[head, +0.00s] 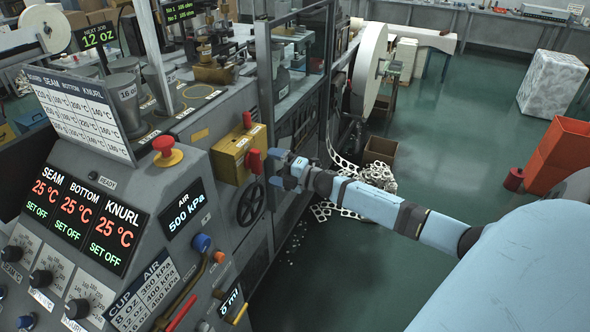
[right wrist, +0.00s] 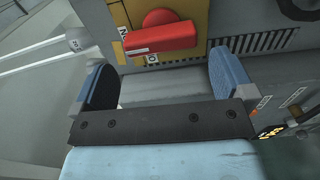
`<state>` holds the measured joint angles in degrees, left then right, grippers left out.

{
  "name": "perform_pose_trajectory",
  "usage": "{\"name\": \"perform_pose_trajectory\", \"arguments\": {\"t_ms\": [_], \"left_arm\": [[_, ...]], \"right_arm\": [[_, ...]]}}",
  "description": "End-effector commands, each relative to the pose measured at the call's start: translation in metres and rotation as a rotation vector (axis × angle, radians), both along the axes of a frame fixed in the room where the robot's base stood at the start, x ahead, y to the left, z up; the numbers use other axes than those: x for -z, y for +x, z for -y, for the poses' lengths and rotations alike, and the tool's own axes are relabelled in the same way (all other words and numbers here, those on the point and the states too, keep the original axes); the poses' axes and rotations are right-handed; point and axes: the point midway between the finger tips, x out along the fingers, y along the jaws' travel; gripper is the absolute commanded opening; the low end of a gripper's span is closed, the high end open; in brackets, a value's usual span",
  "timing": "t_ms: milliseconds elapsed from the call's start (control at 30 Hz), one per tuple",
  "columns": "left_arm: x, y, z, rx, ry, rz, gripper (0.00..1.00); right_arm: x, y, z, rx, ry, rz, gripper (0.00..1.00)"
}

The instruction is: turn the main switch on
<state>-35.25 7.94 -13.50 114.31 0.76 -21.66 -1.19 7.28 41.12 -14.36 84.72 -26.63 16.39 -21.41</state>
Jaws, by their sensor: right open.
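The main switch is a yellow box (head: 232,154) on the side of the grey machine, with a red handle (head: 254,160) on its face. In the right wrist view the red handle (right wrist: 160,38) lies roughly crosswise on the yellow plate (right wrist: 193,14), with a round red hub behind it. White labels beside it are partly hidden. My right gripper (head: 275,168) is just right of the handle in the head view. In the right wrist view its fingers (right wrist: 163,74) are spread wide and empty, with the handle beyond them, apparently apart from it. My left gripper is not in view.
A black handwheel (head: 250,204) sits below the switch box. A red emergency button (head: 166,147) and a panel with temperature displays (head: 75,212) stand at left. White scrap (head: 350,190) lies on the floor beyond my right arm. Green floor (head: 450,110) is open at right.

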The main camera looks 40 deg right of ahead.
Motion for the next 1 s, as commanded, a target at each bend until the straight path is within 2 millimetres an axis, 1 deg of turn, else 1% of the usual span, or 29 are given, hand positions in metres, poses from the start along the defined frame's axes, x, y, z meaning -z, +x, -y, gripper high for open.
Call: {"name": "perform_pose_trajectory", "arguments": {"t_ms": [33,200,300,400,600,1000], "left_arm": [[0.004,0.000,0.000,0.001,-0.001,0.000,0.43],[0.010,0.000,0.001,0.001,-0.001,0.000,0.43],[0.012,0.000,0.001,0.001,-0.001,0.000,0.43],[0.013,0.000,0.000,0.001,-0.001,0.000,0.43],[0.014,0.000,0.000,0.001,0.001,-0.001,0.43],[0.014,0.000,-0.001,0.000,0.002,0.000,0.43]], "right_arm": [[0.004,-0.012,0.005,0.000,-0.002,-0.004,1.00],[0.003,-0.042,0.017,0.000,-0.001,-0.002,1.00],[0.002,-0.055,0.023,0.000,0.000,-0.002,1.00],[0.001,-0.064,0.026,0.000,0.001,-0.001,1.00],[0.000,-0.071,0.029,0.000,0.001,0.000,1.00],[0.000,-0.070,0.029,0.000,0.001,0.000,1.00]]}}
